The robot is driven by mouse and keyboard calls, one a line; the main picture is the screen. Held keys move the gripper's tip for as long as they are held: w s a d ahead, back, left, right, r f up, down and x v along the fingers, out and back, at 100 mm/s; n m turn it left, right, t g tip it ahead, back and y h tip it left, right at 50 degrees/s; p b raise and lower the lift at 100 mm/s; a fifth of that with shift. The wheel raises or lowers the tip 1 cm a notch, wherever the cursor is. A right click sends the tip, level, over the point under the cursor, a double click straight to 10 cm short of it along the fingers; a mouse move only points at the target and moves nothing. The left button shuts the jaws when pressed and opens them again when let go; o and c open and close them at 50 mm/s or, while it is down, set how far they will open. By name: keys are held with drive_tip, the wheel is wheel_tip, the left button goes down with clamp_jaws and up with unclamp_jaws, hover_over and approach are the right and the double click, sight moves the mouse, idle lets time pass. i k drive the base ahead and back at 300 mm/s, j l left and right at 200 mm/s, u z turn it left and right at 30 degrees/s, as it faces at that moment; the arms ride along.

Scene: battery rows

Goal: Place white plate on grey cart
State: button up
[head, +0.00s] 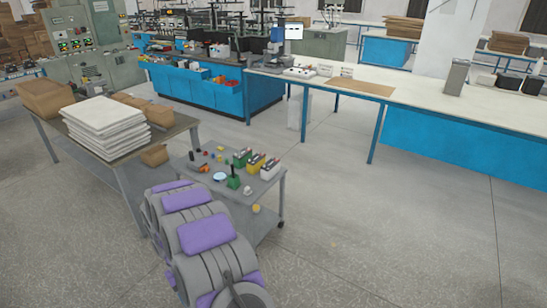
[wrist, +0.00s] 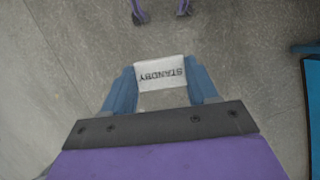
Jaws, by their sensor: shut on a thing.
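My gripper (wrist: 162,82) is shut on the white plate (wrist: 161,74) in the wrist view. The plate is a small white piece with "STANDBY" on it, upside down in this view, between two blue fingers. Behind it is bare grey floor. In the head view I make out neither the gripper tips nor the plate; my grey and purple arm reaches up from the bottom. The grey cart (head: 263,188) stands just beyond the arm in the head view, with its near left part hidden by it.
The cart top holds green, yellow and white batteries (head: 256,162) and several small items. A larger table (head: 175,128) with a stack of white sheets (head: 104,127) stands left of it. A long workbench (head: 420,97) runs along the back right. Floor (head: 390,230) is clear at right.

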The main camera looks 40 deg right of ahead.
sight(224, 169)
drive_tip(key=i+l+z, duration=0.1)
drive_tip(key=i+z, duration=0.3)
drive_tip(key=i, duration=0.45)
drive_tip(key=i+j+z, duration=0.2)
drive_tip(key=i+z, duration=0.15)
drive_tip(key=i, duration=1.95)
